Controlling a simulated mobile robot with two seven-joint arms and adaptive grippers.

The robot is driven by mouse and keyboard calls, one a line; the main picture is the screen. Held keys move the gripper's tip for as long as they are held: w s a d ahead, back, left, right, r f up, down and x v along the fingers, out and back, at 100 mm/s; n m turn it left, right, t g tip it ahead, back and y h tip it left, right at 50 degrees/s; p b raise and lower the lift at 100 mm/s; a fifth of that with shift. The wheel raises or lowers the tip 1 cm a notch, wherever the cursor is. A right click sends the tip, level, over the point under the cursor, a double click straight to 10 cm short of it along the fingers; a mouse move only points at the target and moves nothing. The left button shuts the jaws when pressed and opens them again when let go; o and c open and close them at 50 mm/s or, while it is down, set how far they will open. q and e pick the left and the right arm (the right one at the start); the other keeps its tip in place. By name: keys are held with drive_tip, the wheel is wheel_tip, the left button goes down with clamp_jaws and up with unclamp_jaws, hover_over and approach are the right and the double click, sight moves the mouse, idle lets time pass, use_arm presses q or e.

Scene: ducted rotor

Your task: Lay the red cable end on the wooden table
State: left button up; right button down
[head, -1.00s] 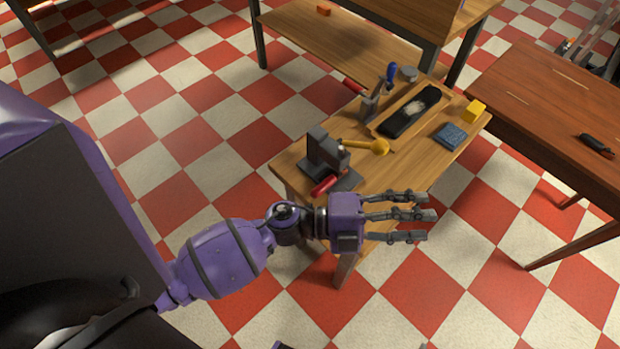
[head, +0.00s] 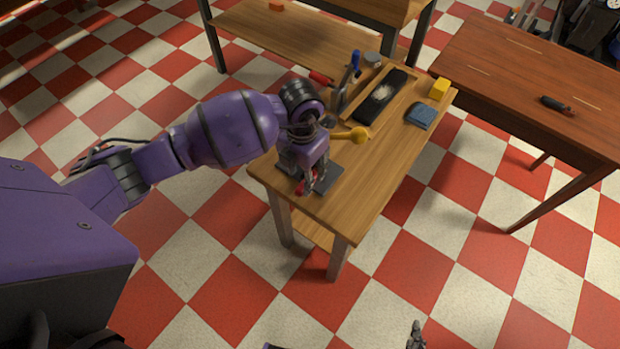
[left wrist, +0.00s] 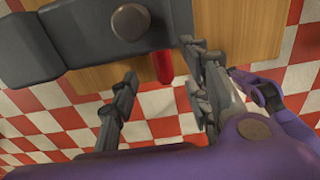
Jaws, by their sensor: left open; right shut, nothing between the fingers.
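A red cylinder (head: 300,188), which looks like the red cable end, shows by the dark vise (head: 328,178) at the near left of the light wooden table (head: 370,195). In the left wrist view the red cylinder (left wrist: 162,66) sticks out from below the dark vise body (left wrist: 110,45). My left gripper (head: 310,182) is over the vise. Its fingers (left wrist: 165,105) are open, with the red cylinder between and just beyond them, apparently not gripped. No cable can be made out. My right gripper (head: 415,335) is shut and empty at the bottom edge, away from the table.
The light table also bears a yellow knobbed tool (head: 357,134), a black tray (head: 382,97), a blue pad (head: 420,116), a yellow block (head: 439,87) and another red piece (head: 320,77). A reddish-brown table (head: 530,85) stands right. The light table's near right top is clear.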

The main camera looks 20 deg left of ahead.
sight(299, 191)
use_arm(q)
wheel_tip(299, 191, down, 4)
drive_tip(key=shift+d+r, duration=0.15)
drive_tip(key=shift+r, duration=0.05)
clamp_jaws()
drive_tip(key=shift+r, duration=0.1)
